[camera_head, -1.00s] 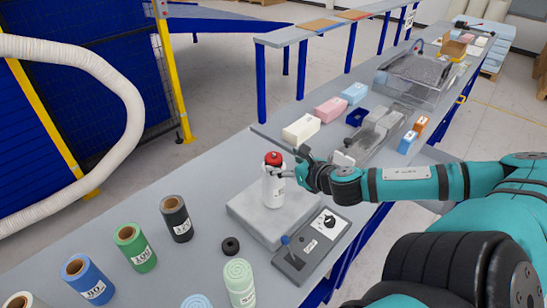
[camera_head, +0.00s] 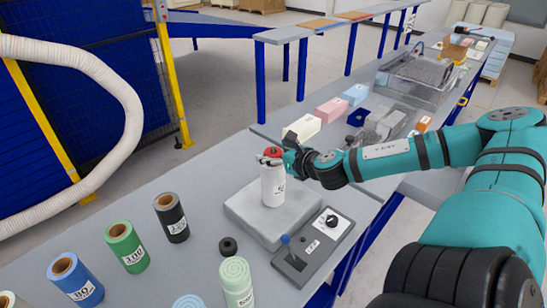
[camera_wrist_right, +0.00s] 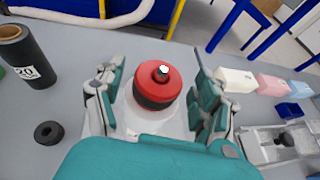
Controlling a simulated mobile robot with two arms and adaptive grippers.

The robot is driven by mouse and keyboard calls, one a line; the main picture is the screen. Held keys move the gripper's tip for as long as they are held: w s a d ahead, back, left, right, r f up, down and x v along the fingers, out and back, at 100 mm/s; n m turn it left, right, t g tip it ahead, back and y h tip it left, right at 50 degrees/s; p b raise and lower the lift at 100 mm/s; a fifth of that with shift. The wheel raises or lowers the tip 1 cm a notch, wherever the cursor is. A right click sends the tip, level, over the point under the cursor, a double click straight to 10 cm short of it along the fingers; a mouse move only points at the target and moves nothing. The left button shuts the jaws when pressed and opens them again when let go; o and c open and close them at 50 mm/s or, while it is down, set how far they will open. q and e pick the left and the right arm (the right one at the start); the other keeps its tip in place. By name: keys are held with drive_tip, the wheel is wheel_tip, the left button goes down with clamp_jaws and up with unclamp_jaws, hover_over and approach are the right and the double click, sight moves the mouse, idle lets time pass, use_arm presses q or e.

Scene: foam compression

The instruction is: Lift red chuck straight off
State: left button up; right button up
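The red chuck (camera_head: 273,153) sits at the top of a white labelled cylinder (camera_head: 272,188), which stands upright on a grey block (camera_head: 240,213). The right wrist view shows the chuck (camera_wrist_right: 158,86) from above, with a dark lower band and a small metal tip. My right gripper (camera_head: 272,158) is level with the chuck. Its fingers stand on both sides of it, with a narrow gap visible on each side, so it looks open. The cylinder (camera_wrist_right: 150,122) is mostly hidden below the chuck in that view. My left gripper is out of view.
A control box (camera_head: 313,246) with a blue-tipped lever and dial stands right of the block. Foam blocks (camera_head: 302,127) and clear boxes (camera_head: 380,122) are behind.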

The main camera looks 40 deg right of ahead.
drive_tip(key=c, duration=1.1)
drive_tip(key=shift+o, duration=0.2)
